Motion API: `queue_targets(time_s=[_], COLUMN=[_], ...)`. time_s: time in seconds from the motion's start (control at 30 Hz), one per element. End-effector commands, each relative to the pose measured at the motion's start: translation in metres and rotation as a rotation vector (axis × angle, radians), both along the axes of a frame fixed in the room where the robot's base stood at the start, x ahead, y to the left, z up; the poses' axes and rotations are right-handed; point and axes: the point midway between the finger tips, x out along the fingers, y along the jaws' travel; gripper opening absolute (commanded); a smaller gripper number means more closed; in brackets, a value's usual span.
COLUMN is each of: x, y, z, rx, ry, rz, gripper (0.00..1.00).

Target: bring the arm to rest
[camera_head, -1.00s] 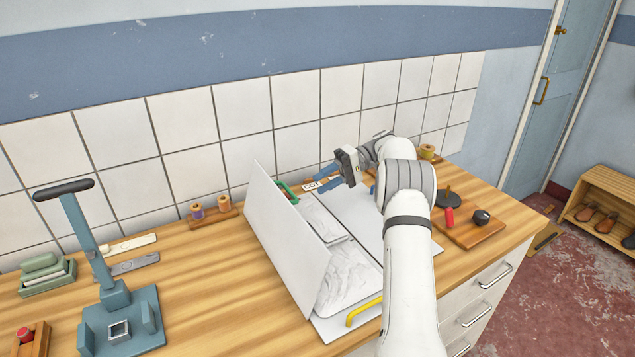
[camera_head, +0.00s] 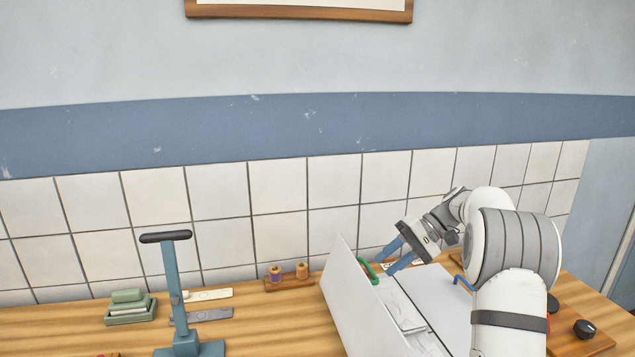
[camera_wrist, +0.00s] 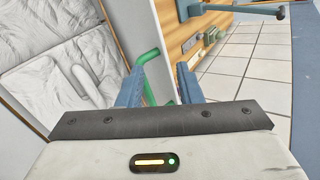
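My gripper (camera_head: 392,259) is in the right part of the head view, at the end of my white and grey arm, above the far side of the white ironer (camera_head: 371,308). Its two blue fingers stand apart with nothing between them; the gap also shows in the wrist view (camera_wrist: 160,80). A green handle (camera_head: 367,270) is close to the fingers on the ironer's far side; in the wrist view it passes behind the left finger (camera_wrist: 148,72). Pale wrinkled cloth-like padding (camera_wrist: 70,75) shows inside the ironer. My arm hides part of the ironer's right side.
A blue lever press (camera_head: 171,290) with a dark grip stands on the wooden counter (camera_head: 258,325) at left. A tiled wall (camera_head: 278,188) rises behind. A dark knob (camera_head: 583,328) is at right.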

Motion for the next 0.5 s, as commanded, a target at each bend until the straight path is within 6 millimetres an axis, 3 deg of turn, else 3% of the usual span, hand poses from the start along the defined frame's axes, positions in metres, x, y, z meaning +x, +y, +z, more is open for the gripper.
queue_targets(time_s=[0.2,0.5], x=[-0.051,-0.13], y=[0.024,0.039], z=[0.02,0.029], rx=[-0.197,-0.449], ry=[-0.003,-0.058], rz=[-0.036,-0.086], gripper=[0.32,0.32])
